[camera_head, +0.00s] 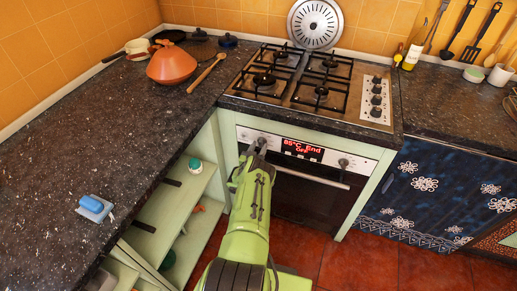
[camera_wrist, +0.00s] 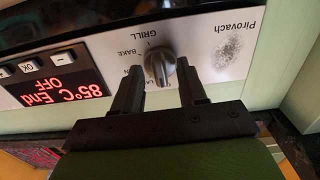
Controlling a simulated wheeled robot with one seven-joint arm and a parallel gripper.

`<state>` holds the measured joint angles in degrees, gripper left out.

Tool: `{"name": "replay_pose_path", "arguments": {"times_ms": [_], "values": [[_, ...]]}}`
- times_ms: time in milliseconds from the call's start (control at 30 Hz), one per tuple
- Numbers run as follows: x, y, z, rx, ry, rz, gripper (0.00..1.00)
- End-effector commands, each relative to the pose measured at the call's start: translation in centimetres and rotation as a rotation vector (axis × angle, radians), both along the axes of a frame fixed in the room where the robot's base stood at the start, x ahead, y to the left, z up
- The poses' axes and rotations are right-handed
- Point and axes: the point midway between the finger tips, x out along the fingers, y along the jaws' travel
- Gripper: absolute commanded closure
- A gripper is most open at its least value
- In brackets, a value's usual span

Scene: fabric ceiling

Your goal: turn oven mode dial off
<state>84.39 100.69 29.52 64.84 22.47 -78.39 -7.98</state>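The oven mode dial (camera_wrist: 162,68) is a dark grey knob on the white oven panel, with GRILL and BAKE printed beside it. The wrist view is upside down. My gripper (camera_wrist: 158,76) is open, with one black finger on each side of the dial. A gap shows at the left finger; the right finger is very close to the knob, and I cannot tell whether it touches. Other labels are partly hidden. The display (camera_wrist: 62,88) reads 85°C End OFF. In the head view my gripper (camera_head: 257,147) is at the panel's left side and hides the dial.
A second oven knob (camera_head: 343,163) is right of the display. The oven handle (camera_head: 310,177) runs below the panel. An open shelf cabinet (camera_head: 180,215) stands left of my arm. The gas hob (camera_head: 310,82) is above. Red floor is free at the lower right.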

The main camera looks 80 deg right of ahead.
Motion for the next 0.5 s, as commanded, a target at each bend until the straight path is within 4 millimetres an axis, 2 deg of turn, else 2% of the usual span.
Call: {"name": "replay_pose_path", "arguments": {"times_ms": [133, 233, 500], "values": [[0.0, 0.2, 0.1, -0.001, -0.001, -0.001, 0.58], [0.1, 1.6, 0.2, 0.002, -0.003, -0.001, 0.58], [0.8, 9.1, 0.4, 0.007, -0.004, 0.001, 0.58]]}}
